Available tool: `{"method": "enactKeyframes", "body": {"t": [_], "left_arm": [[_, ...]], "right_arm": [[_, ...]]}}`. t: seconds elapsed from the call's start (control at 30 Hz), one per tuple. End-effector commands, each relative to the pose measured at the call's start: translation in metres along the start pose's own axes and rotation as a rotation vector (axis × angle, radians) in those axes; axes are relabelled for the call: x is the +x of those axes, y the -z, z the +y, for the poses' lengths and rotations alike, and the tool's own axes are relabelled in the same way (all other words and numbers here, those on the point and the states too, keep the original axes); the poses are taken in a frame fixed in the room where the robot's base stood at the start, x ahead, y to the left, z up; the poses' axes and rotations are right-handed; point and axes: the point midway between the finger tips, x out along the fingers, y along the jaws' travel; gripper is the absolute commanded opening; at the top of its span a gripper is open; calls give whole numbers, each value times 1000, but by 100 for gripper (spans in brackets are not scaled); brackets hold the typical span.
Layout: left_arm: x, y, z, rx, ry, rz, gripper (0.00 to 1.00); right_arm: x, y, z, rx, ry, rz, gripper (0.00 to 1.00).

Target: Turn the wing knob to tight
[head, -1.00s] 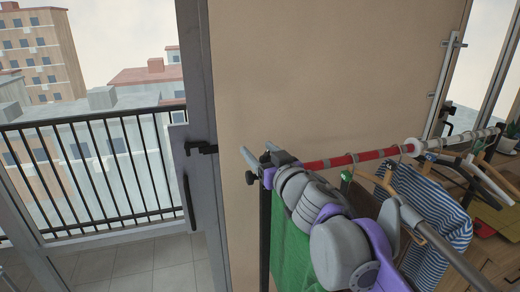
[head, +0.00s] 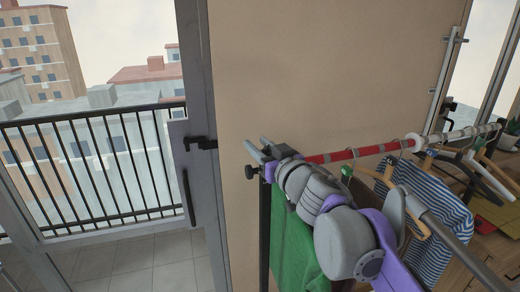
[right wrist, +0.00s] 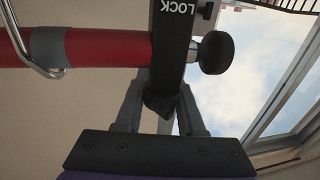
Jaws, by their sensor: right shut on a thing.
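The wing knob (right wrist: 160,104) is a dark, pointed piece under the black bracket marked LOCK (right wrist: 174,45) in the right wrist view. My right gripper (right wrist: 160,112) has a grey finger on each side of it and is shut on it. The fingers and bracket hide much of the knob, so its exact turn angle is hard to tell. In the head view my right gripper (head: 260,147) is at the left end of the clothes rail, and the knob cannot be made out there. My left gripper is out of view.
A round black knob (right wrist: 214,52) sticks out beside the bracket. A red rail (head: 335,157) with grey bands runs right from it, with hangers and a striped shirt (head: 440,205). Green cloth (head: 291,240) hangs below my arm. A balcony door frame (head: 201,110) stands left.

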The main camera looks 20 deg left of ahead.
Motion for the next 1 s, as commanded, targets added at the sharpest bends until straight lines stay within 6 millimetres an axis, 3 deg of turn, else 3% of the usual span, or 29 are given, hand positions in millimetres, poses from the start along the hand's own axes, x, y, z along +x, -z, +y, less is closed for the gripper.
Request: {"method": "enactKeyframes", "body": {"t": [0.1, 0.3, 0.7, 1.0], "left_arm": [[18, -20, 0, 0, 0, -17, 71], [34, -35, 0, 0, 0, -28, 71], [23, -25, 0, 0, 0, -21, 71], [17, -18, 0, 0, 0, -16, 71]], "right_arm": [[0, -8, 1, 4, 52, -3, 0], [0, -6, -3, 3, 194, -2, 0], [-3, 0, -12, -1, 485, -2, 0], [-5, -1, -16, 0, 600, -1, 0]]}}
